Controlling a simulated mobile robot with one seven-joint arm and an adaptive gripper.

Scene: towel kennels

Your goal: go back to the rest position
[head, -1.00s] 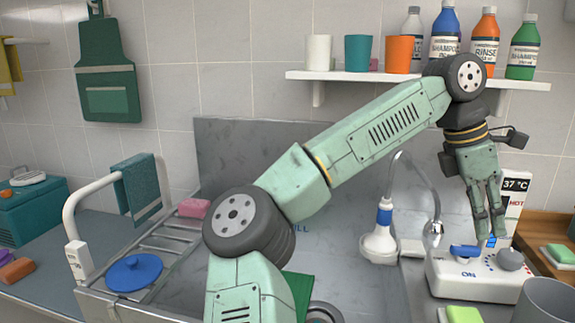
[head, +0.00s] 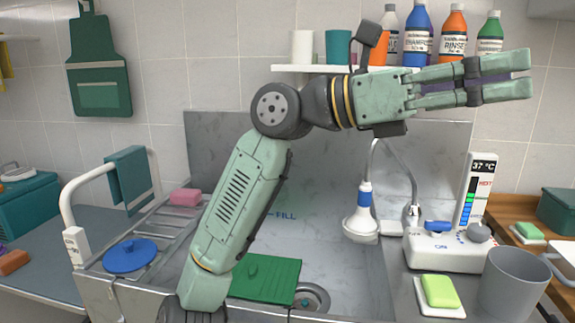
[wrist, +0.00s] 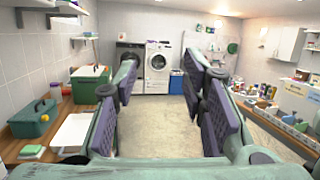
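My gripper (head: 530,75) is raised in front of the shelf at the upper right of the head view, its fingers pointing right. In the wrist view the two fingers (wrist: 168,95) stand well apart with only the room between them, so it is open and empty. Below it is the white control unit (head: 455,248) with a blue lever (head: 438,227), a grey knob (head: 479,233) and a display (head: 475,190) reading 37 °C. My gripper touches none of these.
The steel tub (head: 340,285) holds a green mat (head: 265,280) and a white shower head (head: 360,222). Bottles (head: 453,35) stand on the wall shelf (head: 290,68) behind my arm. A grey cup (head: 513,283) and green soap (head: 439,291) sit at the right. The wrist view shows open floor (wrist: 160,125).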

